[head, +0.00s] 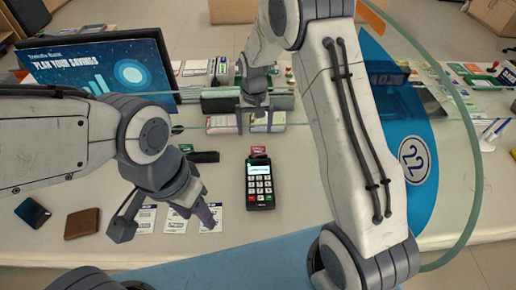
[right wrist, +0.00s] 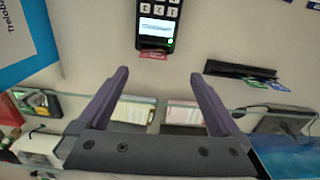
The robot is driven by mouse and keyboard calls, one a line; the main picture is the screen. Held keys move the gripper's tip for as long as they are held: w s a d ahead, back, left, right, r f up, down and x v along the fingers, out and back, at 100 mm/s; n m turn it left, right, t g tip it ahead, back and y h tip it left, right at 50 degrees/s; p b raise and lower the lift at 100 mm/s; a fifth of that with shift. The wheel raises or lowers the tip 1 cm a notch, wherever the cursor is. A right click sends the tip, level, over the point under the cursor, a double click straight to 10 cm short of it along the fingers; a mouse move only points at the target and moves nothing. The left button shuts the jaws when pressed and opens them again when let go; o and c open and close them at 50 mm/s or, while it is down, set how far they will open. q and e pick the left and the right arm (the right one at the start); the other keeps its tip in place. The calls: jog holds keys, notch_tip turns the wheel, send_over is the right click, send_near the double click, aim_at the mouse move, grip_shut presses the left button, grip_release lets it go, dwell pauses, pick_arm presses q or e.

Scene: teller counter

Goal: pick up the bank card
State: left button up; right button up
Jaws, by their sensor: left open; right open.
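A card terminal (head: 260,185) with a lit screen lies on the counter. A small red card (head: 259,152) sticks out of its far end; it looks like the bank card, and it also shows in the right wrist view (right wrist: 153,55). My right gripper (head: 255,122) is open and empty beyond the terminal. In the right wrist view its fingers (right wrist: 160,76) point toward the red card, with a gap between them and the card. My left gripper (head: 165,222) is open at the left, over white printed slips (head: 175,221), apart from the terminal.
A glass edge (head: 310,123) crosses behind the terminal, close to my right gripper. A black holder (head: 205,157) with coloured cards lies left of the terminal. A brown wallet (head: 82,223) and a dark blue flat item (head: 32,212) lie at the left.

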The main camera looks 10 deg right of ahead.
jog(key=p, duration=0.2)
send_over(258, 148)
notch_tip(258, 148, down, 6)
jog(key=f, duration=0.1)
jog(key=shift+f+p, duration=0.35)
notch_tip(258, 148, down, 3)
jog(key=shift+f+p, duration=0.2)
jog(key=shift+p, duration=0.6)
jog(key=shift+f, duration=0.35)
jog(key=shift+c, duration=0.3)
jog(key=c, duration=1.4)
jog(key=shift+w+r, duration=0.1)
jog(key=shift+r, duration=0.05)
